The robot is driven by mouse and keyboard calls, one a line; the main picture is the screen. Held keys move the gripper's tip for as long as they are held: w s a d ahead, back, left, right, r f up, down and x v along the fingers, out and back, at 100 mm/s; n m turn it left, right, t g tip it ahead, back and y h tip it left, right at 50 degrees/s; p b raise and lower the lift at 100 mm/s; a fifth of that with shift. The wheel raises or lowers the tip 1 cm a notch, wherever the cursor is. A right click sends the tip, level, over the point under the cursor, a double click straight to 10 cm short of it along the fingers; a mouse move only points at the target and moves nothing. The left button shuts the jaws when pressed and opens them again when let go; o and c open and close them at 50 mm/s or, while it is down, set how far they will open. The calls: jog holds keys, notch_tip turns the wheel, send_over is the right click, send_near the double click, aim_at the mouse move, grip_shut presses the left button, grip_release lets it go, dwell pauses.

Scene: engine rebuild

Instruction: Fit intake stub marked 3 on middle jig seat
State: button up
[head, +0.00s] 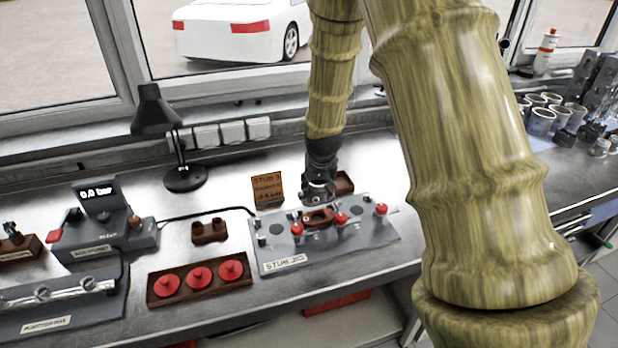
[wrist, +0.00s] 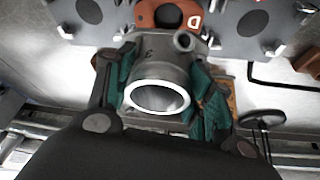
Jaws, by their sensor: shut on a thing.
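My gripper (head: 320,172) is over the stub jig (head: 280,256), near its middle. In the wrist view its green-padded fingers (wrist: 160,74) are shut on both sides of a grey metal intake stub (wrist: 158,96), with a round open mouth and a 3 on its body. The stub also shows below my gripper in the head view (head: 318,193). A brown gasket (head: 318,216) lies on the jig's middle seat; in the wrist view the gasket (wrist: 147,14) is just beyond the stub and bears a letter D. The seat is partly hidden, and I cannot tell whether the stub touches it.
Red-knobbed clamps (head: 341,219) stand along the jig. A brown sign reading STUB 3 (head: 267,188) stands behind it. A brown tray with red discs (head: 178,297), a brown block (head: 209,231) and a black lamp (head: 184,178) are to the left. Cups (head: 541,121) stand far right.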

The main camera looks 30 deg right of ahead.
aim_at(319, 199)
jog(key=shift+s+f+b, duration=0.2)
jog(key=shift+s+b, duration=0.25)
jog(key=shift+s, duration=0.15)
jog(key=shift+f, duration=0.35)
jog(key=shift+a+b+x, duration=0.2)
jog(key=shift+b+x, duration=0.6)
jog(key=shift+x, duration=0.4)
jog(key=shift+w+f, duration=0.1)
jog(key=shift+f, duration=0.2)
jog(key=shift+s+f+b, duration=0.15)
jog(key=shift+s+b, duration=0.2)
jog(key=shift+b, duration=0.15)
jog(key=shift+w+f, duration=0.15)
jog(key=shift+w, duration=0.05)
jog(key=shift+s, duration=0.15)
jog(key=shift+a, duration=0.15)
